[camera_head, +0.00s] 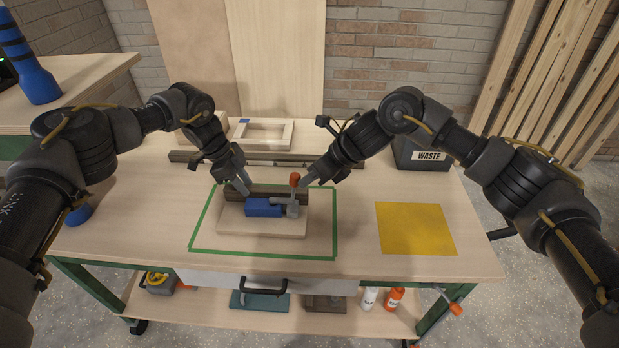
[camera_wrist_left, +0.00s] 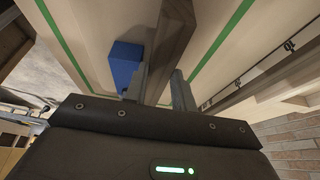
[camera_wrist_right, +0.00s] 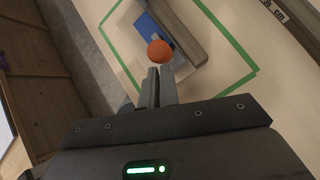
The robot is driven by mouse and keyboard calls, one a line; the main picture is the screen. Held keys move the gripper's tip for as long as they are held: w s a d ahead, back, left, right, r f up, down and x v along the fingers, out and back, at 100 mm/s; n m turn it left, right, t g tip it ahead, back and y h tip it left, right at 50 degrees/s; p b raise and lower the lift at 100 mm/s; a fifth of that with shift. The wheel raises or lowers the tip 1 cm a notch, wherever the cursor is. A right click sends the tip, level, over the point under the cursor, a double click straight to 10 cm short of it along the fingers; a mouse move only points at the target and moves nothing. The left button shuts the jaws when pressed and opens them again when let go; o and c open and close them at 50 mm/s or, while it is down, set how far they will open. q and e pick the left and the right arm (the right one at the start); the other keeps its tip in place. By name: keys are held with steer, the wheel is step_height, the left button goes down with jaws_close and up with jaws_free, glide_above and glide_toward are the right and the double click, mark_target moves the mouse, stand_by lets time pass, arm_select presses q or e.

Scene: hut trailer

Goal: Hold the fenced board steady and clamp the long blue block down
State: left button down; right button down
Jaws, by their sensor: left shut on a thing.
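The light wooden board (camera_head: 262,229) lies inside the green tape outline, with a dark wooden fence (camera_head: 262,192) along its back. The long blue block (camera_head: 262,208) lies on the board in front of the fence; it also shows in the left wrist view (camera_wrist_left: 124,66). The grey clamp (camera_head: 292,210) stands at the block's right, its arm reaching left over the block; contact is unclear. Its orange knob (camera_head: 294,179) is up. My left gripper (camera_head: 243,189) is shut on the fence's left part. My right gripper (camera_wrist_right: 160,80) has its fingers together, tips beside the knob.
Green tape (camera_head: 214,249) outlines the board's area. A yellow mat (camera_head: 415,228) lies to the right, and a waste bin (camera_head: 420,155) stands behind it. A long dark bar (camera_head: 268,157) and a wooden frame (camera_head: 264,134) lie at the back. The table's front is clear.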

arm_select(q)
steer(key=shift+s+d, duration=0.15)
steer(key=shift+d, duration=0.35)
steer(key=shift+a, duration=0.25)
arm_select(e)
steer(key=s+v, duration=0.1)
steer(key=v, duration=1)
steer(key=shift+s+r, duration=0.3)
steer(key=shift+s, duration=0.05)
arm_select(q)
steer(key=c, duration=1.1)
jaws_free()
steer(key=shift+a+f, duration=0.1)
arm_select(e)
steer(key=shift+a, duration=0.1)
